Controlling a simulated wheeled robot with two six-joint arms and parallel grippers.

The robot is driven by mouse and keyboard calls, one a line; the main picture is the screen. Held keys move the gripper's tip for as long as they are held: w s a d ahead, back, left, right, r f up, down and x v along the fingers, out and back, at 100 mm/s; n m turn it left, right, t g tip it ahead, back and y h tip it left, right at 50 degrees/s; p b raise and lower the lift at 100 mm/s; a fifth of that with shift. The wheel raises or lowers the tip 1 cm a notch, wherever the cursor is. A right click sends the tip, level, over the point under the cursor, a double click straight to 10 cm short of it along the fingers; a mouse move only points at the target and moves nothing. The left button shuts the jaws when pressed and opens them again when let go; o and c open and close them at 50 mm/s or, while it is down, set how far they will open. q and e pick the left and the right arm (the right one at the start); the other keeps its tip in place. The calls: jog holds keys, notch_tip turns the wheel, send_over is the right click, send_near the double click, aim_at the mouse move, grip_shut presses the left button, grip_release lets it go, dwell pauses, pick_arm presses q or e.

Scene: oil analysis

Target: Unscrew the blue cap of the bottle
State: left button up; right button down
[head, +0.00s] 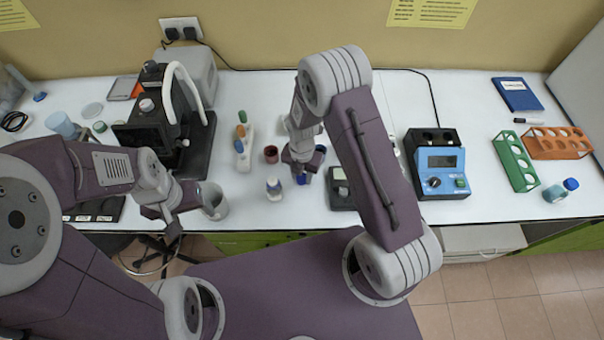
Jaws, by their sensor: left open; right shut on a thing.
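My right gripper (301,173) points down over the middle of the table and is shut on a small blue thing (303,180), mostly hidden by the fingers; I cannot tell whether this is a cap or a bottle. A small white bottle (274,190) with a bluish band stands upright just left of it, apart from the gripper. At the far right, a pale blue container (554,194) lies beside or joined to a blue cap (571,184); I cannot tell which. My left gripper (173,220) is open and empty near the table's front edge, left of a grey beaker (214,203).
A black instrument (150,125) stands at the left. A blue meter (440,165) is right of my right arm. Green (515,162) and orange (557,143) racks stand further right. A dark red cup (271,154) and a rack of coloured-top items (242,160) are near the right gripper.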

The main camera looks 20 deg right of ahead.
jog(key=shift+w+f, duration=0.1)
jog(key=shift+s+f, duration=0.1)
jog(key=shift+s, duration=0.1)
jog(key=c, duration=1.2)
grip_release()
jog(key=shift+o, duration=1)
